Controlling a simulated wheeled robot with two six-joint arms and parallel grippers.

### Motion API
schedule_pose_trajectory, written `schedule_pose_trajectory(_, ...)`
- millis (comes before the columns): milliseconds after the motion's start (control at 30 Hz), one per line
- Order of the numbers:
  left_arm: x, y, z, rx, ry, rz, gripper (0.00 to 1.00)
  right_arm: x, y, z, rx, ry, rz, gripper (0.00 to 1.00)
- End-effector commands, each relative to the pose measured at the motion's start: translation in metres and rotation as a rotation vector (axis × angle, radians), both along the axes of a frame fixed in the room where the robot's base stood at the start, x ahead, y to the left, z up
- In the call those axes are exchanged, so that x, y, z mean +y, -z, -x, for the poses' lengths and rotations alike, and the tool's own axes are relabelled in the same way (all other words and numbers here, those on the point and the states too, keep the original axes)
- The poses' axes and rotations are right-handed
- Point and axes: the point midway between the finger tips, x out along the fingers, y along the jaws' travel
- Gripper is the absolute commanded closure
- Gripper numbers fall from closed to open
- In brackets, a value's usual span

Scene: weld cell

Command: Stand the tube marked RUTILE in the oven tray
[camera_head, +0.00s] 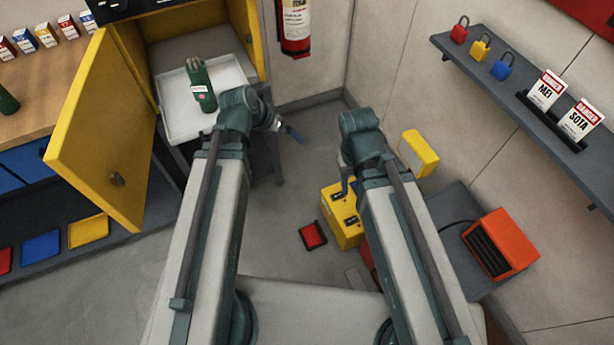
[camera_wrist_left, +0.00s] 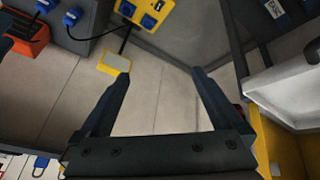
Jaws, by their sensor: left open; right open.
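A green tube (camera_head: 202,88) with rod ends showing at its top stands in the pale oven tray (camera_head: 176,118); its white label has lettering too small to read. The tray sticks out of the yellow oven, whose door (camera_head: 105,130) is open. My left gripper (camera_head: 292,133) is open and empty, right of the tray and apart from the tube; part of it is hidden by my wrist. My right gripper (camera_head: 348,187) is open, low over the floor near a yellow box, and partly hidden.
Another green tube (camera_head: 7,100) stands on the wooden bench (camera_head: 50,75) at the left edge, near several small boxes. The fire extinguisher (camera_head: 295,25) hangs behind the left gripper. A yellow box (camera_head: 342,215) and an orange machine (camera_head: 500,245) stand right of centre.

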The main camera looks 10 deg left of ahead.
Motion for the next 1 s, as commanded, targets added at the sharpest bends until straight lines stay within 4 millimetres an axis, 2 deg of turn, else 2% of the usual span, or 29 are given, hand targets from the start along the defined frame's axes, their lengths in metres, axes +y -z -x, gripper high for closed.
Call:
schedule_pose_trajectory(33,-0.026,0.009,0.019,0.079,0.036,-0.041,0.0,0.0,0.0,0.0,0.0,0.0,0.0,0.5)
schedule_pose_trajectory(133,-0.054,0.021,0.052,0.218,0.052,-0.143,0.0,0.0,0.0,0.0,0.0,0.0,0.0,0.5)
schedule_pose_trajectory(300,-0.076,0.028,0.096,0.36,0.034,-0.316,0.0,0.0,0.0,0.0,0.0,0.0,0.0,0.5)
schedule_pose_trajectory(400,-0.08,0.028,0.11,0.398,0.013,-0.386,0.0,0.0,0.0,0.0,0.0,0.0,0.0,0.5)
schedule_pose_trajectory(567,-0.082,0.027,0.119,0.42,-0.006,-0.438,0.0,0.0,0.0,0.0,0.0,0.0,0.0,0.5)
schedule_pose_trajectory(867,-0.081,0.026,0.12,0.421,-0.01,-0.44,0.0,0.0,-0.001,0.0,0.0,0.0,0.0,0.5)
schedule_pose_trajectory(1000,-0.081,0.012,0.12,0.421,-0.008,-0.439,0.0,0.0,-0.015,0.0,0.0,0.0,0.0,0.5)
